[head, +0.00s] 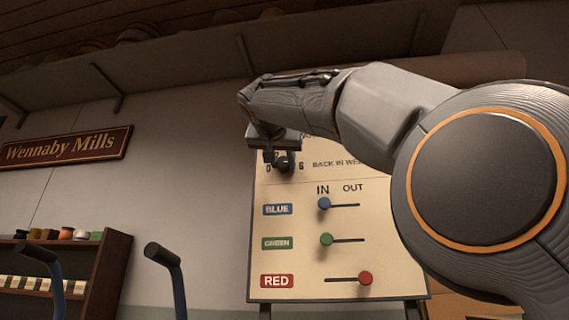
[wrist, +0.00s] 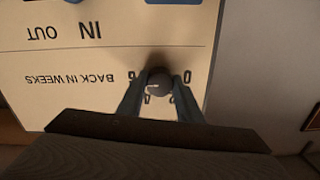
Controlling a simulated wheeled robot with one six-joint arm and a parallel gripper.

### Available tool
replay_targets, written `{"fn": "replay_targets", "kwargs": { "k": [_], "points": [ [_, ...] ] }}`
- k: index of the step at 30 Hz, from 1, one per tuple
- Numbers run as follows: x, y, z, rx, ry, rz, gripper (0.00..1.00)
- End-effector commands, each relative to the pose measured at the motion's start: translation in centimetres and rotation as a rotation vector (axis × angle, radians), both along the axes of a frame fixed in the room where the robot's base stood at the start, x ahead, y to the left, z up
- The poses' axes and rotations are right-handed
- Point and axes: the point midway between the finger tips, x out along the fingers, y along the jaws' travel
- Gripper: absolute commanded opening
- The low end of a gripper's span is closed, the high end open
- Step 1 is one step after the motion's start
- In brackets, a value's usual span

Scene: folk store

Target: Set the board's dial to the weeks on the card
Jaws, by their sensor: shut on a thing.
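The cream board (head: 300,250) fills the middle of the head view. Its dark round dial (wrist: 159,83) sits beside the words "BACK IN WEEKS", with numbers around it, 0 and 6 at its two sides. The wrist view shows this lettering upside down. My gripper (head: 283,160) is at the dial, its two fingers (wrist: 158,95) shut on the knob from either side. A pale mark shows on the knob's left part in the wrist view; I cannot tell which number it points to. No card with weeks is readable in either view.
Below the dial are sliders: blue (head: 324,204) and green (head: 326,240) under IN, red (head: 365,278) under OUT. My arm covers the board's upper right. A "Wennaby Mills" sign (head: 66,146) and a shelf (head: 112,262) stand left.

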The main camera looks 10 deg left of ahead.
Motion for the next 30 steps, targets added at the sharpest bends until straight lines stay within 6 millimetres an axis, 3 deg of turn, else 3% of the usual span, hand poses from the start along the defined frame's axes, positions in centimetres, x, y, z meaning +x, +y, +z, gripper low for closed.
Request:
{"fn": "replay_targets", "kwargs": {
  "k": [16, 17, 19, 30],
  "points": [
    [0.04, 0.06, -0.08, 0.023, 0.003, 0.0, 0.1],
    [0.04, 0.06, -0.08, 0.023, 0.003, 0.0, 0.37],
    [0.04, 0.05, -0.07, 0.023, 0.003, 0.0, 0.49],
    [-0.39, 0.05, -0.03, 0.022, 0.002, 0.001, 0.51]
  ]
}}
